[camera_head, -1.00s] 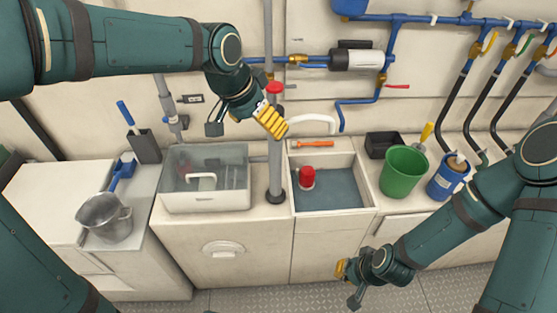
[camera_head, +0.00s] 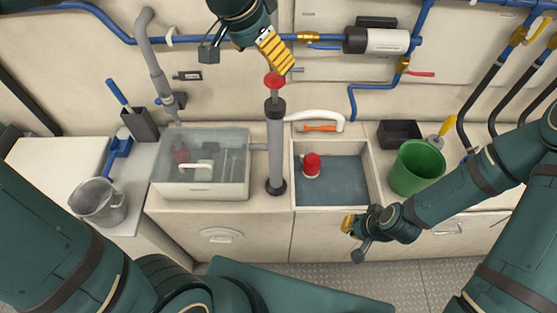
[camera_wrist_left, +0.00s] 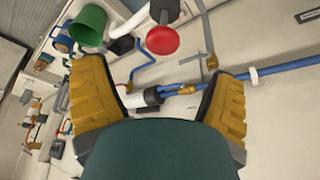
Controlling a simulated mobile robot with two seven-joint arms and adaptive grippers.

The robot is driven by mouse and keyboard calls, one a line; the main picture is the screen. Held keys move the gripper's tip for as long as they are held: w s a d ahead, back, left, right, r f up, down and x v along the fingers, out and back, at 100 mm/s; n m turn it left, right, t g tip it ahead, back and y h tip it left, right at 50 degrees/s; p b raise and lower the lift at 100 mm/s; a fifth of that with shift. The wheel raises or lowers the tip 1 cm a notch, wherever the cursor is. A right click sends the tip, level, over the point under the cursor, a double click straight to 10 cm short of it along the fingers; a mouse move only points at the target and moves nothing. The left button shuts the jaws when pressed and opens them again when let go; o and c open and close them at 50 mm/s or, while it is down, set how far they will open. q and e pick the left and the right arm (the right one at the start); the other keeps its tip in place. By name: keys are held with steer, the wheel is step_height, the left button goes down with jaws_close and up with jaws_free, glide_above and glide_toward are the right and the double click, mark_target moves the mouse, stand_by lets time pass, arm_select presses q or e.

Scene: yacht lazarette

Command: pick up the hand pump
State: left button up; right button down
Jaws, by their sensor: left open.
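The hand pump (camera_head: 275,140) stands upright on the counter between the clear bin and the sunken blue tray. It is a grey cylinder with black collars, a thin rod and a red knob on top. A curved white tube (camera_head: 318,115) runs right from near its top. My left gripper (camera_head: 272,48) is open and empty just above the red knob. In the left wrist view the red knob (camera_wrist_left: 162,40) shows beyond and between the spread fingers, not touching them. My right gripper (camera_head: 354,232) is low, in front of the tray's right corner; its finger gap is not clear.
The clear lidded bin (camera_head: 200,190) is left of the pump. A red-topped object (camera_head: 312,164) stands in the blue-floored tray (camera_head: 340,190). A green bucket (camera_head: 414,168) and black box (camera_head: 396,133) are right. Blue pipes and a white cylinder (camera_head: 386,41) line the wall behind.

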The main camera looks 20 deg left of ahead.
mark_target(275, 76)
arm_select(q)
steer(key=x, duration=0.3)
steer(key=shift+w+f, duration=0.3)
steer(key=shift+w, duration=0.05)
steer(key=shift+d+f, duration=0.1)
steer(key=shift+f, duration=0.35)
steer(key=x, duration=0.4)
steer(key=shift+w+f, duration=0.15)
steer(key=shift+w, duration=0.1)
steer(key=c, duration=1.4)
